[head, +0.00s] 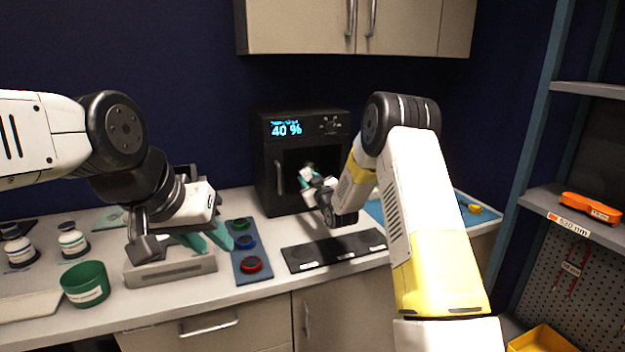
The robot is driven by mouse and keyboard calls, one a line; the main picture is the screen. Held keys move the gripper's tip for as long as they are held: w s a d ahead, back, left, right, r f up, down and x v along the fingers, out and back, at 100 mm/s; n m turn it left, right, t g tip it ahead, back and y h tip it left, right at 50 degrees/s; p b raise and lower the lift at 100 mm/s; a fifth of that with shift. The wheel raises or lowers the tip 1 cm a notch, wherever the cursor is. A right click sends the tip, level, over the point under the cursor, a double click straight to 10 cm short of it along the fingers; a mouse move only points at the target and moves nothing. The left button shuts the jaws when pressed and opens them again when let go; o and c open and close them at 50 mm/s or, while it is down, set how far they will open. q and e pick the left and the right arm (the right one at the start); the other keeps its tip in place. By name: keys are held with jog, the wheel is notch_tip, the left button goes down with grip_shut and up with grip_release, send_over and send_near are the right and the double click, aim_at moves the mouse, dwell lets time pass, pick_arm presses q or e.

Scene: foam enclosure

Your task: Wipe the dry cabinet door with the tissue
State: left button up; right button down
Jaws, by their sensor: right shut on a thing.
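The dry cabinet (264,160) is a black box on the counter against the wall, with a lit display reading 40 % and a dark door (292,160) with a handle on its left side. My right gripper (305,178) is in front of the door, shut on a small whitish thing that looks like the tissue (307,169). The tissue is small and partly hidden by the fingers; I cannot tell whether it touches the door.
A blue strip (250,277) with coloured round pieces and a black mat (300,259) lie in front of the cabinet. A green cup (85,286), white bottles (72,240) and a grey tray (165,275) stand left. Wall cabinets (300,25) hang above; shelves stand right.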

aim_at(293, 172)
jog(key=shift+s+a, duration=0.25)
jog(key=shift+a, duration=0.7)
jog(key=shift+s+a, duration=0.25)
jog(key=shift+a, duration=0.65)
jog(key=shift+s+r, duration=0.1)
jog(key=shift+r, duration=0.6)
jog(key=shift+w+d, duration=0.4)
jog(key=shift+d, duration=0.8)
jog(key=shift+w+d, duration=0.4)
jog(key=shift+d, duration=0.8)
jog(key=shift+w+d, duration=0.4)
jog(key=shift+d, duration=0.8)
jog(key=shift+w, duration=0.1)
jog(key=shift+a, duration=0.15)
jog(key=shift+s+a, duration=0.3)
jog(key=shift+a, duration=0.7)
jog(key=shift+s+a, duration=0.25)
jog(key=shift+a, duration=0.75)
jog(key=shift+s+a, duration=0.35)
jog(key=shift+a, duration=0.55)
jog(key=shift+s+a, duration=0.3)
jog(key=shift+a, duration=0.55)
